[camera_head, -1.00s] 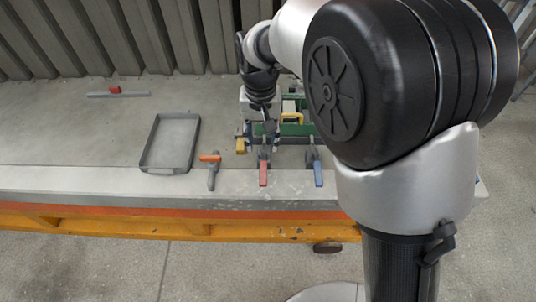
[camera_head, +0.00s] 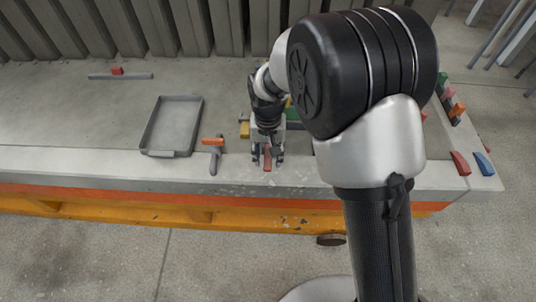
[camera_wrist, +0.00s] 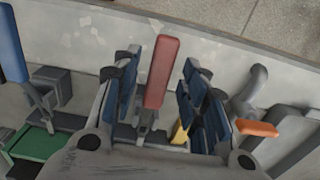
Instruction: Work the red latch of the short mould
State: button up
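The red latch (camera_head: 267,161) stands at the front edge of the table, its handle upper end toward that edge. In the wrist view the red handle (camera_wrist: 161,72) lies between the two blue-padded fingers of my gripper (camera_wrist: 160,92). Gaps show on both sides, so the fingers are open around it and appear not to touch it. In the head view my gripper (camera_head: 267,157) is low over the latch, and my arm hides most of the green mould (camera_head: 292,115). The green mould part (camera_wrist: 42,148) also shows in the wrist view.
A blue latch (camera_wrist: 12,48) stands beside the red one. An orange-handled tool (camera_head: 213,145) and a grey tray (camera_head: 150,125) lie to the left. A yellow block (camera_head: 245,130) is close to my gripper. Red (camera_head: 460,163) and blue (camera_head: 484,164) handles lie far right.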

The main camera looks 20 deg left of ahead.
grip_shut()
dwell(0.5)
